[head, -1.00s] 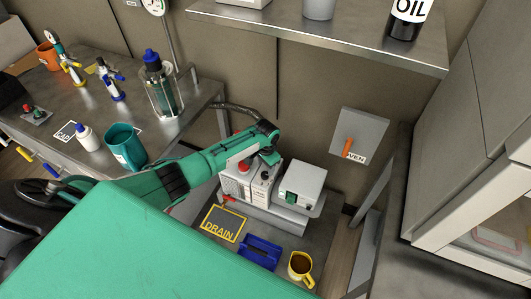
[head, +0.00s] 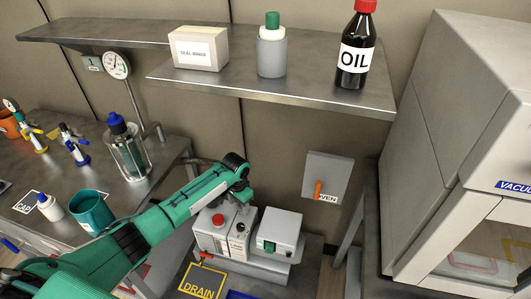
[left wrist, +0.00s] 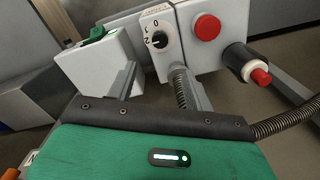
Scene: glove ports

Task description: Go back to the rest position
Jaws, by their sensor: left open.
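My left arm (head: 150,232) is green and reaches in from the left. My left gripper (head: 243,199) hangs at its end, just above or in front of the grey control box with a red button (head: 218,220); I cannot tell if it touches. In the left wrist view, the two fingers (left wrist: 162,88) are apart with nothing solid held between them. A coiled hose (left wrist: 181,88) shows behind the right finger. Beyond them are the control box with its dial (left wrist: 158,40) and red button, and a white box with a green switch (left wrist: 98,58). My right gripper is not in view.
A steel shelf (head: 225,92) holds a white box, a grey green-capped container and an oil bottle (head: 354,50). The left bench carries a teal mug (head: 91,212) and a glass vessel (head: 128,153). An orange wall lever (head: 318,190) and a large grey cabinet (head: 450,130) stand right.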

